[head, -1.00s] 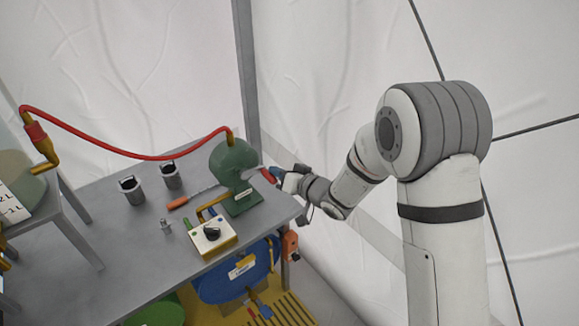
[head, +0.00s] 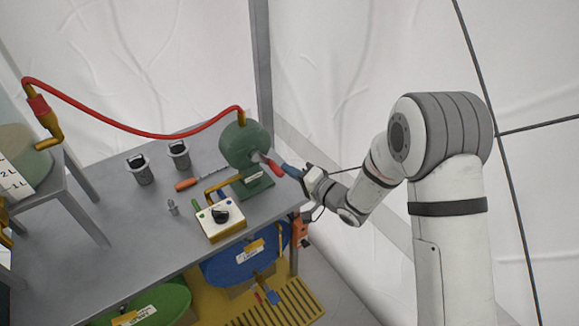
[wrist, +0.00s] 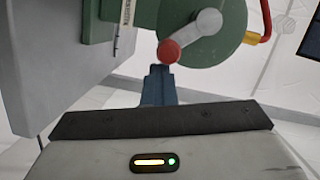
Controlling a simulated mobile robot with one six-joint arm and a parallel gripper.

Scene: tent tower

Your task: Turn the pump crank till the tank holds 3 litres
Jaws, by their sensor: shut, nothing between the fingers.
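The green pump (head: 243,145) stands at the table's right end. Its grey crank arm (wrist: 196,34) carries a red handle (head: 272,166), whose round end (wrist: 168,51) faces the wrist camera. My gripper (head: 287,169) is shut, its blue fingers pointing at the handle's end. In the wrist view the fingertips (wrist: 160,70) lie just below the red end; I cannot tell whether they touch. The tank (head: 22,155) is at the left, cut off by the frame, with 1L and 2L marks on its label (head: 14,182). Its water level is not clear.
A red hose (head: 130,128) arches from pump to tank. Two grey canisters (head: 140,170), an orange-handled tool (head: 195,182) and a white control box (head: 220,221) are on the table (head: 120,240). Blue (head: 240,265) and green drums stand below.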

